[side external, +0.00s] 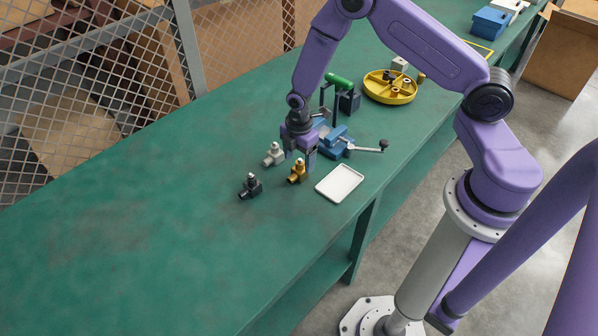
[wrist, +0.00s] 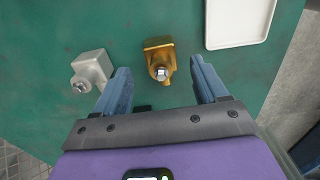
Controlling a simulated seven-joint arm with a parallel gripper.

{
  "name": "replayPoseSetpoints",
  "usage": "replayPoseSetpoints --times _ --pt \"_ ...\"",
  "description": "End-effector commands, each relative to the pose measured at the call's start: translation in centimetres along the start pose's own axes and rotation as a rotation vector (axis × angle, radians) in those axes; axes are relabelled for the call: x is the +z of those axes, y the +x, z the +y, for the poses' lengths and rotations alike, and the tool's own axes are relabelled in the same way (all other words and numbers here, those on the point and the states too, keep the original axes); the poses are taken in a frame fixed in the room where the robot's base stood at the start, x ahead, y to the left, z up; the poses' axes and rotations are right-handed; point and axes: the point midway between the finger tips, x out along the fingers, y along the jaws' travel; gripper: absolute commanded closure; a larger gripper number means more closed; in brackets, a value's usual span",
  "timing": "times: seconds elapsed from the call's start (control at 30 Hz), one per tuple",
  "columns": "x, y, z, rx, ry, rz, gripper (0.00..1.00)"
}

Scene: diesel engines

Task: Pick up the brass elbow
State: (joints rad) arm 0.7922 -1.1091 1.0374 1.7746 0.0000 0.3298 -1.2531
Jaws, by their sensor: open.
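The brass elbow (side external: 297,172) is a gold-coloured fitting standing on the green bench, with a silver tip on top. In the wrist view the brass elbow (wrist: 158,56) lies ahead of and between the lines of my two fingers, nothing gripped. My gripper (side external: 300,160) points down close over the elbow in the side view; how high it is above the bench is hard to tell. In the wrist view my gripper (wrist: 158,80) is open, with a blue finger on each side and empty space between them.
A silver elbow (side external: 273,154) and a dark elbow (side external: 250,186) stand to the left. A white tray (side external: 339,183) lies to the right. A blue vise (side external: 338,142) and a yellow round tray (side external: 390,87) are behind. The bench's left front (side external: 120,250) is clear.

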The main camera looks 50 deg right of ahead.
Motion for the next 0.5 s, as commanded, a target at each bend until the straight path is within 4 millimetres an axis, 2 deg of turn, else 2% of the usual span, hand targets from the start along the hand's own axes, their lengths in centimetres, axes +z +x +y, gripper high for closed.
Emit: replayPoseSetpoints --times 0.3,0.5 --pt "-0.2 3.9 -0.2 -0.002 -0.001 -0.001 0.28" --pt "-0.2 4.4 -0.2 0.001 -0.001 0.0 0.28"
